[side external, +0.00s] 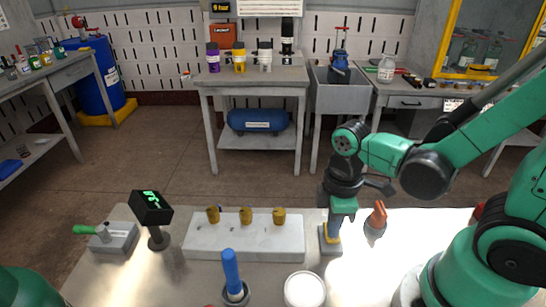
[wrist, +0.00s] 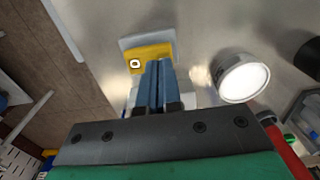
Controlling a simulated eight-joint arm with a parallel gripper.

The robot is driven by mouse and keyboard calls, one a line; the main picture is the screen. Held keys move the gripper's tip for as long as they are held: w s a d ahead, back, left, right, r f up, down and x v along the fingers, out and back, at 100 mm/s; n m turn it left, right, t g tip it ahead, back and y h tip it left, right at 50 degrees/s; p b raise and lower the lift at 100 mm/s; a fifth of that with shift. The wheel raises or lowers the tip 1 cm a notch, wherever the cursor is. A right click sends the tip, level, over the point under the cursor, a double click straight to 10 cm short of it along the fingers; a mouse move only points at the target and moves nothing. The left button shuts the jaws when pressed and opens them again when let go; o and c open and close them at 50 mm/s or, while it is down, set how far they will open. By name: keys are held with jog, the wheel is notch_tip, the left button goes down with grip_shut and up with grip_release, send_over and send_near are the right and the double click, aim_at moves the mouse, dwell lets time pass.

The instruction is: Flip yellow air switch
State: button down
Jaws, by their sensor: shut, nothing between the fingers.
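The yellow air switch (side external: 325,236) sits on a small grey base (side external: 331,249) on the table, right of the white block. In the wrist view its yellow face (wrist: 150,53) shows just beyond my fingertips, with a small white square mark on it. My gripper (side external: 335,230) points down at the switch, with its blue fingers together and nothing between them. In the wrist view the fingertips (wrist: 159,66) overlap the near right part of the yellow face. I cannot tell whether they touch it. Part of the switch is hidden behind the fingers.
A white block (side external: 245,247) with three brass fittings stands to the left. A blue cylinder (side external: 231,270) in a holder and a round white-topped item (side external: 305,289) are at the front. An orange-topped fitting (side external: 377,217) stands close right. A digital display (side external: 152,207) is farther left.

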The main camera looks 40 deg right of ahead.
jog(key=shift+f, duration=0.25)
jog(key=shift+f, duration=0.15)
dwell(0.3)
jog(key=shift+w+d+r, duration=0.25)
jog(key=shift+w+d, duration=0.3)
jog(key=shift+r, duration=0.1)
notch_tip(320, 180, up, 14)
jog(key=s+a, duration=0.1)
jog(key=shift+s+a+f, duration=0.2)
jog(key=shift+s+a, duration=0.15)
dwell(0.6)
